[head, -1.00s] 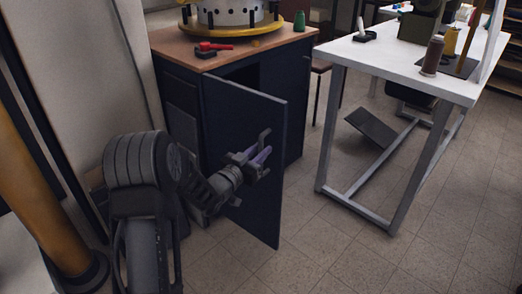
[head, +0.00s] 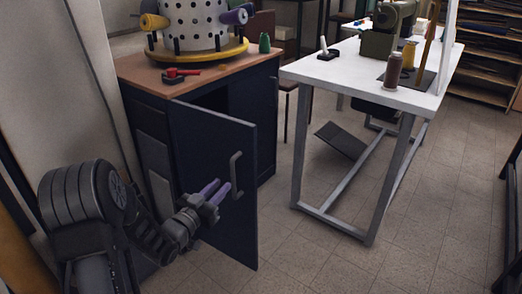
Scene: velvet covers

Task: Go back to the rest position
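My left gripper (head: 217,191) has purple fingers and hangs in front of the open cabinet door (head: 220,150). Its two fingers are apart with nothing between them. The door's grey handle (head: 236,175) is just right of the fingertips, and the gripper does not hold it. The door is dark blue and stands ajar on the dark cabinet (head: 265,120). My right gripper is not in view.
The cabinet's wooden top (head: 140,68) holds a white dotted drum (head: 194,25) on a yellow base and a red tool (head: 182,73). A white table (head: 345,78) with a sewing machine (head: 390,28) stands to the right. The tiled floor (head: 300,250) in front is clear.

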